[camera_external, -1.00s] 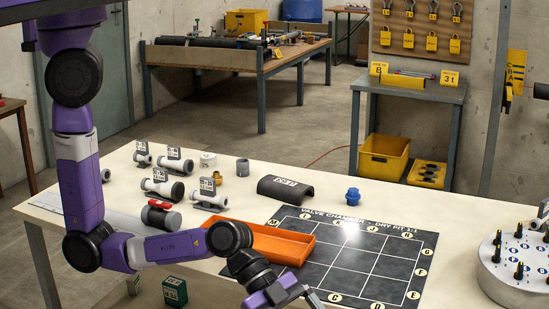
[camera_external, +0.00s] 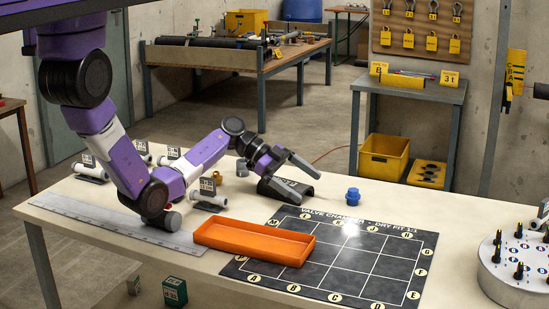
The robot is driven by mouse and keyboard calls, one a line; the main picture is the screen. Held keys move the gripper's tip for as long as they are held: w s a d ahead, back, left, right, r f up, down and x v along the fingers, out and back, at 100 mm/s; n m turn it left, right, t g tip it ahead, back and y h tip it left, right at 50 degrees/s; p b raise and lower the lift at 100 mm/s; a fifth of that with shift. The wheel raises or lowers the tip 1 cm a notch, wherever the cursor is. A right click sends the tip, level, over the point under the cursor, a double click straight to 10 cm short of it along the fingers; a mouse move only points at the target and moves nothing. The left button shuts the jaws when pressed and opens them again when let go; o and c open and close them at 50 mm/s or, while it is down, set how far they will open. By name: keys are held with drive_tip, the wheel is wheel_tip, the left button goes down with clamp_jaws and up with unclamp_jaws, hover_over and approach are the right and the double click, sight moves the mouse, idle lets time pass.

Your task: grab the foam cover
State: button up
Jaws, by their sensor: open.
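The foam cover (camera_external: 285,191) is a dark grey half-round shell with a white label, lying on the cream table behind the orange tray. My gripper (camera_external: 304,175) is open, with its fingers pointing right, over the cover in the picture. The fingers and wrist hide the cover's upper part. I cannot tell whether the fingers touch it or stand above it.
The empty orange tray (camera_external: 255,251) is in front of the cover. A black dry-fit mat (camera_external: 345,262) lies to its right. A blue fitting (camera_external: 352,195) stands right of the cover. White pipe fittings (camera_external: 209,198) with tags stand to the left, partly behind my arm.

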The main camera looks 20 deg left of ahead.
drive_tip(key=w+a, duration=0.2)
drive_tip(key=a, duration=0.3)
drive_tip(key=w+a+f+n+b, duration=0.1)
drive_tip(key=w+a, duration=0.1)
drive_tip(key=a, duration=0.3)
drive_tip(key=w+a+n, duration=0.1)
drive_tip(key=w+a, duration=0.1)
drive_tip(key=a, duration=0.3)
drive_tip(key=shift+w+a+f, duration=0.15)
drive_tip(key=shift+a+f, duration=0.1)
drive_tip(key=shift+a, duration=0.05)
drive_tip(key=shift+x, duration=3.75)
drive_tip(key=shift+r, duration=0.1)
drive_tip(key=c, duration=1.3)
drive_tip(key=shift+r, duration=0.1)
